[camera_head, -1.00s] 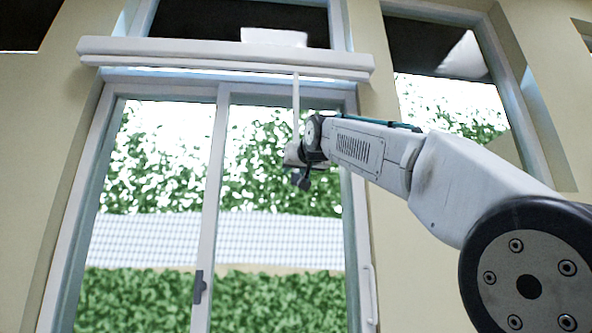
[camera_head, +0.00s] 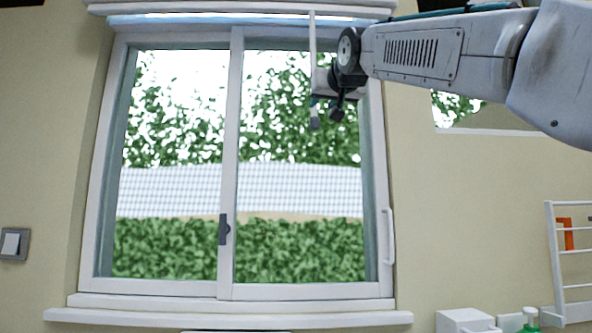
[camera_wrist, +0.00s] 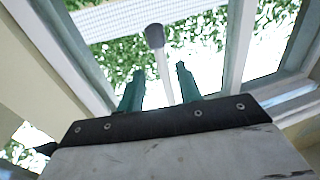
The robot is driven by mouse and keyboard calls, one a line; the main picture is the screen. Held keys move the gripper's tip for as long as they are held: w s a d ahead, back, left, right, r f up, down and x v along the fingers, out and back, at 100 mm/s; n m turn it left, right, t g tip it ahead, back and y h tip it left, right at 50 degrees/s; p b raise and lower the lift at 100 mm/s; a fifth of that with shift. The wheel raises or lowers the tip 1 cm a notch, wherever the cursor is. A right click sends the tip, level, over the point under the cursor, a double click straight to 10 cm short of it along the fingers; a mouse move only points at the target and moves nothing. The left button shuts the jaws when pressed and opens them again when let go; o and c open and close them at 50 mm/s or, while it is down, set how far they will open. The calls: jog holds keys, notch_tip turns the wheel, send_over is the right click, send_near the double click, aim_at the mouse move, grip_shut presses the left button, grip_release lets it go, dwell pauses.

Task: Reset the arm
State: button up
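My gripper (camera_head: 325,110) is raised in front of the window's right pane, at the end of my outstretched arm. In the wrist view its two teal fingers (camera_wrist: 160,72) stand well apart. A thin white rod (camera_head: 312,40) hangs down from the window top toward the gripper in the head view. In the wrist view the rod (camera_wrist: 163,72) with a dark grey end shows in the gap between the fingers. It looks clear of both fingers, but its depth relative to them is hard to tell.
The closed sliding window (camera_head: 229,180) has a dark latch and a white sill (camera_head: 230,318) below. A light switch (camera_head: 12,243) is on the left wall. A white rack (camera_head: 553,260), a white box (camera_head: 463,320) and a green bottle (camera_head: 529,328) are at lower right.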

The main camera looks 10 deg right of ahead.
jog(key=s+d+f+g, duration=0.1)
jog(key=s+f+g, duration=0.25)
jog(key=f, duration=1.25)
jog(key=s+f+g, duration=0.2)
jog(key=f+g, duration=0.3)
jog(key=f, duration=1)
jog(key=s+d+f+g, duration=0.2)
jog(key=s+f+g, duration=0.6)
jog(key=s+f, duration=2.2)
jog(key=shift+s+f, duration=0.2)
jog(key=shift+f, duration=0.55)
jog(key=shift+d, duration=0.1)
jog(key=shift+s, duration=0.1)
